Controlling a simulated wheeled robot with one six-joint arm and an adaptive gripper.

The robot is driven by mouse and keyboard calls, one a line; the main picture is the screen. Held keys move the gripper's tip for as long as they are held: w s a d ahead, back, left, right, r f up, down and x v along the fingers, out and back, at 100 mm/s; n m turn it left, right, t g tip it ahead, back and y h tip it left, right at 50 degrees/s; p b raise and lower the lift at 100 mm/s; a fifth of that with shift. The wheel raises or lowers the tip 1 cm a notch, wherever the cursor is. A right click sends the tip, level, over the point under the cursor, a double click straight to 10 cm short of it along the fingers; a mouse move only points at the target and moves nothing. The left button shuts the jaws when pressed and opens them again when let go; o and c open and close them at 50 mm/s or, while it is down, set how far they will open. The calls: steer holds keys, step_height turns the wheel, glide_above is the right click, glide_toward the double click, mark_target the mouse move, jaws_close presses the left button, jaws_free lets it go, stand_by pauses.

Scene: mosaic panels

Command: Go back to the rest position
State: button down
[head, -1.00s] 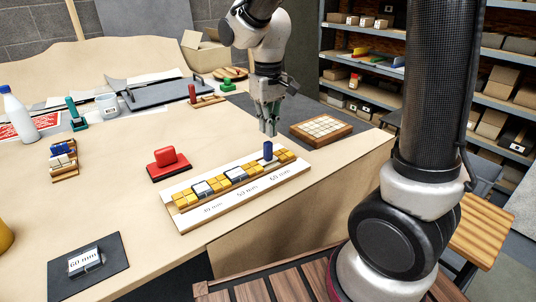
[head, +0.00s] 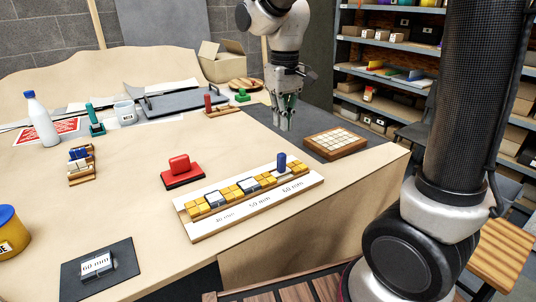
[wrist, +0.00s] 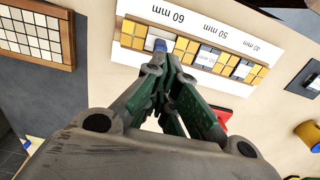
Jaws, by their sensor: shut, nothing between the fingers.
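My gripper (head: 285,128) hangs in the air with its fingers pointing down, above and beyond the white board (head: 196,232) with the mosaic strip. Its fingers are together and empty; in the wrist view the green-sided fingers (wrist: 168,58) converge. In the wrist view the peg (wrist: 160,45) shows partly behind the fingertips. The strip has yellow, white and grey tiles, and the board reads 50 mm and 60 mm.
A wooden-framed tile panel (head: 335,144) lies right of the gripper on a dark mat. A red block on a base (head: 181,166) sits behind the board. A 60 mm block (head: 97,265) lies front left.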

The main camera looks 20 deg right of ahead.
steer(key=s+d+r+m+t, duration=0.1)
steer(key=s+d+r+t, duration=0.1)
steer(key=s+d, duration=0.5)
steer(key=s+d+r+m+t, duration=0.2)
steer(key=s+d, duration=0.6)
steer(key=s, duration=0.4)
steer(key=shift+m, duration=0.3)
